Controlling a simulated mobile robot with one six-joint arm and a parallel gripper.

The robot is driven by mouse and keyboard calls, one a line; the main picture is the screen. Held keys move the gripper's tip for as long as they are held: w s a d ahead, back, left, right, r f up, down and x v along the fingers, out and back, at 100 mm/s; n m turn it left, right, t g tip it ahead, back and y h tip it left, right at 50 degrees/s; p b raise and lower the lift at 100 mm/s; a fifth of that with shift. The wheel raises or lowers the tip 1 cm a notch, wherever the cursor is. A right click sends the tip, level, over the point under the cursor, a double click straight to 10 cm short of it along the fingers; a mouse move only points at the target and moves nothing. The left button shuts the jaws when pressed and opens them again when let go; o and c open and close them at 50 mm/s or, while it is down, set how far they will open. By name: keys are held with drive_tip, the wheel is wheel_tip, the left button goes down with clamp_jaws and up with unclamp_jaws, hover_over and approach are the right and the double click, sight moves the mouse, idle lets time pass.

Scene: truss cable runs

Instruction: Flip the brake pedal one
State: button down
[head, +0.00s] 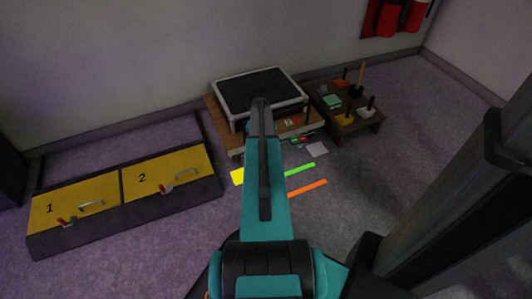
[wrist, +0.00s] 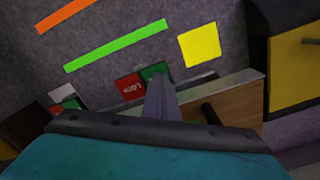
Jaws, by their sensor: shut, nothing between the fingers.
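Two red-and-green rocker pads sit low by the front of a wooden bench. In the wrist view, one pad (wrist: 131,86) lies right at my fingertips, with a white mark on its red half that I cannot read; its green half is partly behind my fingers. The other pad (wrist: 66,104) is farther left, partly hidden by my gripper body. In the head view, one red-and-green pad (head: 300,140) shows; my arm hides the rest. My gripper (wrist: 158,82) is shut and empty, over the near pad's green half; I cannot tell whether it touches. It also shows in the head view (head: 261,102).
The wooden bench (head: 215,118) carries a black-topped box (head: 258,88). Yellow (head: 238,176), green (head: 300,168) and orange (head: 307,188) strips lie on the floor. Yellow lids marked 1 (head: 75,200) and 2 (head: 160,170) are left. A small table (head: 365,122) with upright handles stands right.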

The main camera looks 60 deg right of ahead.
drive_tip(key=shift+f, duration=0.1)
wheel_tip(320, 180, up, 7)
drive_tip(key=p, duration=0.5)
idle(0.8)
idle(0.4)
